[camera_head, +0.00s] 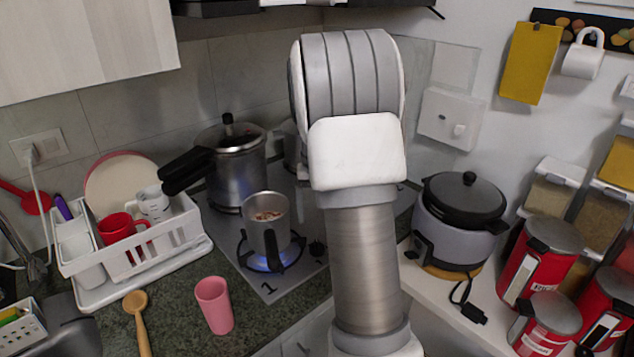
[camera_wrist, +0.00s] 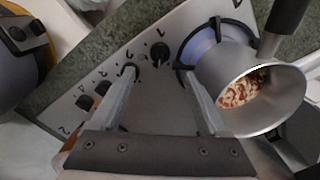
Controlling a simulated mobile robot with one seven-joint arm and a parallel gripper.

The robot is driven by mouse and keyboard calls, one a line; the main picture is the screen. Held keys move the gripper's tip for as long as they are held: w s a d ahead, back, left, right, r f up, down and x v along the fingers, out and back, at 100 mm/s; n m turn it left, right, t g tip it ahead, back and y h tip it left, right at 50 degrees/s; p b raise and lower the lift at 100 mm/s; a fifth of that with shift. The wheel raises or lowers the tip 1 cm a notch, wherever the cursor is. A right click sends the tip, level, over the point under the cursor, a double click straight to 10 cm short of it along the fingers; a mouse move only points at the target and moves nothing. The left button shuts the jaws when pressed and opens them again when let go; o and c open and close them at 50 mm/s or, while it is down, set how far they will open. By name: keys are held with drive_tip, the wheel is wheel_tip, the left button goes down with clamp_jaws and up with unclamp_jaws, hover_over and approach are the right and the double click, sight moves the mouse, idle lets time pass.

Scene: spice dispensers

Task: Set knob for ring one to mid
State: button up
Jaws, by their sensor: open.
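The stove (camera_head: 243,262) has a metal top with a row of dark knobs. In the wrist view, the ring-one knob (camera_wrist: 160,54) lies beside a small printed "1". Its exact setting is too small to read. My gripper (camera_wrist: 158,72) is open and empty, its two fingers reaching toward the knob row, with the ring-one knob just beyond and between the fingertips. In the head view the gripper is hidden by my arm. Ring one (camera_head: 271,262) shows a blue flame under a metal pot (camera_head: 267,226), whose reddish contents also show in the wrist view (camera_wrist: 243,92).
More knobs (camera_wrist: 103,88) sit in the row to the left. A pressure cooker (camera_head: 235,170) stands behind the pot. A pink cup (camera_head: 214,305) and wooden spoon (camera_head: 137,318) are at the counter's front. A dish rack (camera_head: 150,262) is left; a rice cooker (camera_head: 452,232) is right.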

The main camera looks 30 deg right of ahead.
wheel_tip(320, 180, up, 9)
drive_tip(key=shift+f+p, duration=0.15)
drive_tip(key=shift+p, duration=0.15)
